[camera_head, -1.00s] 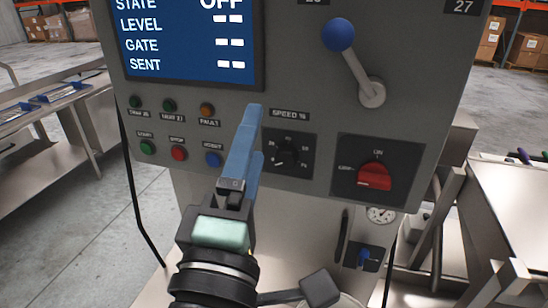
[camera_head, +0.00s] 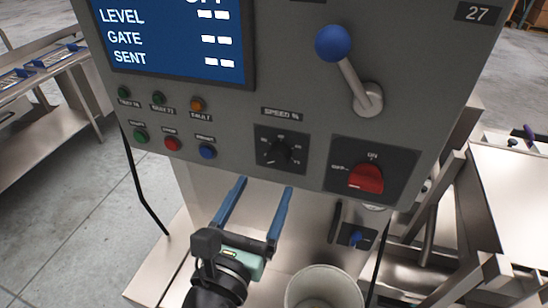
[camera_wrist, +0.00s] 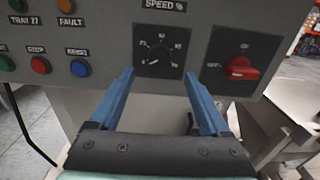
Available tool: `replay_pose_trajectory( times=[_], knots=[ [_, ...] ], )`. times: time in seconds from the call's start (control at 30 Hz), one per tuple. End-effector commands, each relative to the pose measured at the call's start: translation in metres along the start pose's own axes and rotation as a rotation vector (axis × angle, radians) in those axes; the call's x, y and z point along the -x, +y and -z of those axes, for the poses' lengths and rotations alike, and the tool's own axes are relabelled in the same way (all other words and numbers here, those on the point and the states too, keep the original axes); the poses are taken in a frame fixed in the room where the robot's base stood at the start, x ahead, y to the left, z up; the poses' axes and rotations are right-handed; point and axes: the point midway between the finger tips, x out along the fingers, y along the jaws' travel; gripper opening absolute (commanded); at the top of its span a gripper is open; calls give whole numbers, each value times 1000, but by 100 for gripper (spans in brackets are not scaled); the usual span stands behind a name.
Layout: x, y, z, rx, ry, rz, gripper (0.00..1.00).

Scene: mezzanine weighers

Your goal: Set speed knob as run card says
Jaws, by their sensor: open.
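The black speed knob (camera_head: 280,153) sits on a dark dial plate under the "SPEED %" label on the grey control panel (camera_head: 235,120). It also shows in the wrist view (camera_wrist: 159,56), its pointer toward the lower left, near the low end of the scale. My gripper (camera_head: 258,186) has two blue fingers, spread open and empty, just below the knob in the head view. In the wrist view the fingertips (camera_wrist: 157,72) lie to either side of the dial plate's lower part. No contact with the knob shows. I see no run card.
A red rotary switch (camera_head: 366,178) is right of the dial. A blue-balled lever (camera_head: 333,43) stands out above it. Start, stop and reset buttons (camera_head: 173,144) are to the left. The screen (camera_head: 170,40) is above. A white bucket (camera_head: 325,288) stands below.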

Motion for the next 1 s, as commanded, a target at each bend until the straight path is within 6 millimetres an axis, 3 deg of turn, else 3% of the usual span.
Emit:
replay_pose_trajectory(
  times=[0.1, 0.3, 0.5, 0.77, 1.0],
  knots=[
    [-26, -1, -4, 0, -1, 3, 80],
    [-57, 0, -2, -2, -1, -1, 80],
    [-69, 1, -1, -3, 0, -2, 80],
    [-70, 0, 0, -4, 0, -2, 80],
    [-70, 0, 0, -4, 0, -2, 41]
  ],
)
